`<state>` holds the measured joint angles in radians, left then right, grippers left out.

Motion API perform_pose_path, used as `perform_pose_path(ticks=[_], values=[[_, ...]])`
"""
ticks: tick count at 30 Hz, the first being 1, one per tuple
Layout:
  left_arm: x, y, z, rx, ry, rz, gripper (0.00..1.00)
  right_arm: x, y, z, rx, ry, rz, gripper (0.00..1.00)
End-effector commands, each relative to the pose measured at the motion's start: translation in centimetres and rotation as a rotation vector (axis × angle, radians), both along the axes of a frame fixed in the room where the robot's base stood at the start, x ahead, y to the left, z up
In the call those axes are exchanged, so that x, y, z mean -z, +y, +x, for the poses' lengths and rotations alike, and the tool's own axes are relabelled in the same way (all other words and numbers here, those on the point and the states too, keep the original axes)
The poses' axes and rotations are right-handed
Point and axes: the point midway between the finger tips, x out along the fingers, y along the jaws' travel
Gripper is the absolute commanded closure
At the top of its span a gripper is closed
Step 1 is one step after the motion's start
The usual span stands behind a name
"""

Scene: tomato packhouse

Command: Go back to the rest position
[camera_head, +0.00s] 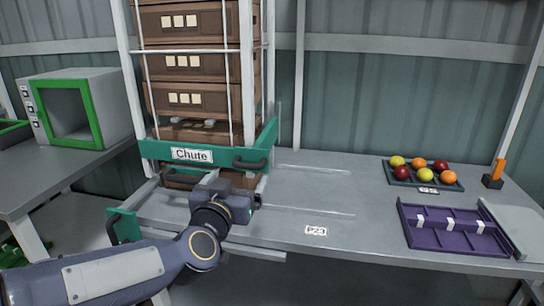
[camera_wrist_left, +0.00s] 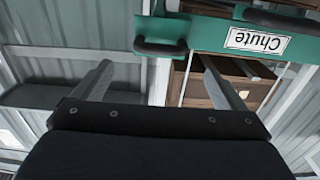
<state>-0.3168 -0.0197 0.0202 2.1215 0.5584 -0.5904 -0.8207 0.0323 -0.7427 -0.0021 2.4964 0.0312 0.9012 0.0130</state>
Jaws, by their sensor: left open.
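My left gripper (camera_head: 256,198) is in front of the green bar labelled "Chute" (camera_head: 192,155), low at the front of the crate rack. In the left wrist view the left gripper (camera_wrist_left: 156,64) has its two fingers spread wide with nothing between them. The green chute bar (camera_wrist_left: 205,38) shows there upside down, with a dark handle (camera_wrist_left: 160,47) beyond the fingers. I cannot see the fingers touching it. The fingers are mostly hidden behind the gripper body in the head view. My right gripper is not in view.
Brown crates (camera_head: 190,65) are stacked in the rack above the chute. A grey table (camera_head: 340,210) extends right, with a fruit tray (camera_head: 402,183) and a purple divided tray (camera_head: 455,243). A green-framed box (camera_head: 108,88) stands on the left bench. The table's middle is clear.

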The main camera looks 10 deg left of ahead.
Motion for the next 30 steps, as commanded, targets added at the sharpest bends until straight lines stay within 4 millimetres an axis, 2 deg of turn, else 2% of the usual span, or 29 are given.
perform_pose_path(ticks=[2, 5, 8, 13, 18, 25, 27, 30], values=[[0.3, 0.2, -0.6, 0.024, 0.022, -0.016, 0.07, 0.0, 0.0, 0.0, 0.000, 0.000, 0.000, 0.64], [1.4, 0.5, -2.7, 0.098, 0.095, -0.061, 0.07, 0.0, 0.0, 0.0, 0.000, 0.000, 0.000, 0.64], [4.0, 0.7, -6.4, 0.192, 0.240, -0.125, 0.07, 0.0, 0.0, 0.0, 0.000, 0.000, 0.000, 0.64], [9.7, 1.4, -14.0, 0.262, 0.548, -0.217, 0.07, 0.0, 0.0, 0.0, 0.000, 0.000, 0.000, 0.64], [14.3, 2.2, -20.4, 0.234, 0.801, -0.282, 0.07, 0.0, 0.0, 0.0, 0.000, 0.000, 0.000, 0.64], [18.8, 3.4, -27.8, 0.126, 1.077, -0.353, 0.07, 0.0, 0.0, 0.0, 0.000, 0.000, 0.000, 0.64], [16.4, 3.3, -28.0, 0.125, 1.089, -0.355, 0.07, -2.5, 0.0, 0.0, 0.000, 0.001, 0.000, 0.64], [14.2, 3.3, -27.9, 0.127, 1.088, -0.354, 0.07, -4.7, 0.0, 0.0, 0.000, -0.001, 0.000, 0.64]])
